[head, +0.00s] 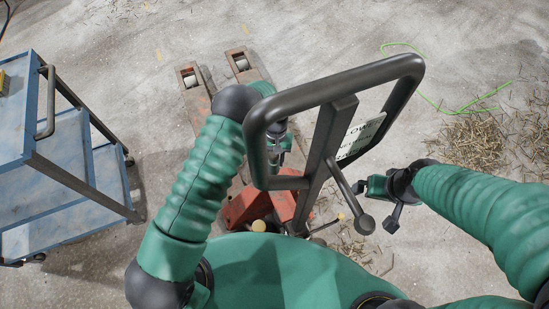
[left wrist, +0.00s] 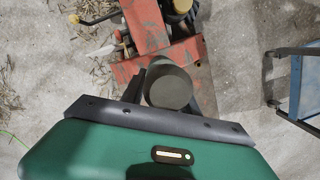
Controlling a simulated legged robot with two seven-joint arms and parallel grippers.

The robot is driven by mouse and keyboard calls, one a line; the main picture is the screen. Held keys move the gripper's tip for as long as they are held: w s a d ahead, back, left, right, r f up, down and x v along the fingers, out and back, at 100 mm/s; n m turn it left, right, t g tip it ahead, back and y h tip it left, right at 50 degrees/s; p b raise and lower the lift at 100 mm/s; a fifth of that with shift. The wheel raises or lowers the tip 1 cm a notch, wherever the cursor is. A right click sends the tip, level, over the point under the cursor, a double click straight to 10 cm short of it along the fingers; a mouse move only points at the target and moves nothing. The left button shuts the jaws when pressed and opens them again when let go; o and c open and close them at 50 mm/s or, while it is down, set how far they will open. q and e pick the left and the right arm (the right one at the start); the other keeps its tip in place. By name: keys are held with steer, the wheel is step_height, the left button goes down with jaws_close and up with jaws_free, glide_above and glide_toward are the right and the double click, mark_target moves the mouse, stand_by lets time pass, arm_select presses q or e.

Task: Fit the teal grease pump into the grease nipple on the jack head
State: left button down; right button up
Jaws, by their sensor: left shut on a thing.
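My left gripper (head: 279,145) reaches down over the red pallet jack and is partly hidden behind the black handle frame (head: 333,110). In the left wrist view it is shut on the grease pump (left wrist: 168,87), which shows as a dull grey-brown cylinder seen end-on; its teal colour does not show. The red jack head (head: 238,207) stands below; its worn red body also shows beyond the pump (left wrist: 150,35). I cannot make out the nipple, or whether the pump touches the jack. My right gripper (head: 374,203) is open and empty, right of the handle.
A blue trolley (head: 75,165) stands at the left. The jack's forks (head: 195,95) point away from me. A yellow knob (head: 258,226) sits low on the jack.

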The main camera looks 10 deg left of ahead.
arm_select(q)
steer(key=shift+f+b, duration=1.25)
steer(key=shift+f, duration=0.55)
steer(key=c, duration=0.8)
jaws_free()
steer(key=shift+c, duration=0.2)
